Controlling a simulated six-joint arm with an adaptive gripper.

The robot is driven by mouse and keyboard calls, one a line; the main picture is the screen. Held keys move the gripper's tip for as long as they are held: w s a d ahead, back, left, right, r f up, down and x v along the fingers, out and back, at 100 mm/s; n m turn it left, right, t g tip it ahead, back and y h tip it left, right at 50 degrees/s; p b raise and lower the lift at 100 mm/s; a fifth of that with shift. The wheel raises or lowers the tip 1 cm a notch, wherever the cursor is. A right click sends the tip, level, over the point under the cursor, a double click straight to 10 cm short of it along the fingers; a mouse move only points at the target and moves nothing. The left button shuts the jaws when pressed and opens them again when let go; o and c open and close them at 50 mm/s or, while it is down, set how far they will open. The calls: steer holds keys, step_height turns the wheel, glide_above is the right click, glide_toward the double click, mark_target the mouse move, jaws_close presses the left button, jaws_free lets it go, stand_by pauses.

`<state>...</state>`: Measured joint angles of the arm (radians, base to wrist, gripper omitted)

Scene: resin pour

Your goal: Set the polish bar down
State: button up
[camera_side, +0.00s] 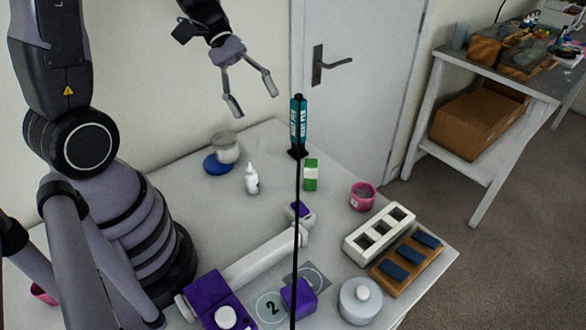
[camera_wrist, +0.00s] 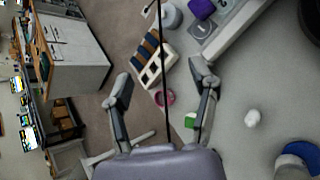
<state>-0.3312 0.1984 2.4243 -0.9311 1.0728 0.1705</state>
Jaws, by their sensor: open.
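A small green block with a pale band, which looks like the polish bar (camera_side: 310,175), rests on the white table (camera_side: 335,215) behind the middle. In the wrist view the green block (camera_wrist: 191,120) shows partly beside my right-hand finger. My gripper (camera_side: 252,97) is high above the back of the table, up and left of the block. Its two fingers are spread wide with nothing between them. The wrist view also shows my gripper (camera_wrist: 163,82) open and empty, clear of the table.
A teal tube (camera_side: 299,125) tops a thin upright black rod. A white dropper bottle (camera_side: 251,179), jar (camera_side: 227,148), pink cup (camera_side: 362,196), white mould (camera_side: 379,233), wooden tray (camera_side: 406,262) and lidded pot (camera_side: 360,300) stand around. Purple-ended equipment (camera_side: 215,300) occupies the front.

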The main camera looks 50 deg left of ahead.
steer(key=s+a+r+m+t+y, duration=0.5)
steer(key=s+r+m+y, duration=0.4)
steer(key=s+r, duration=0.1)
steer(key=shift+s+a+r+m+y, duration=0.25)
steer(key=shift+a+r+m+y, duration=0.05)
steer(key=shift+r+m, duration=0.1)
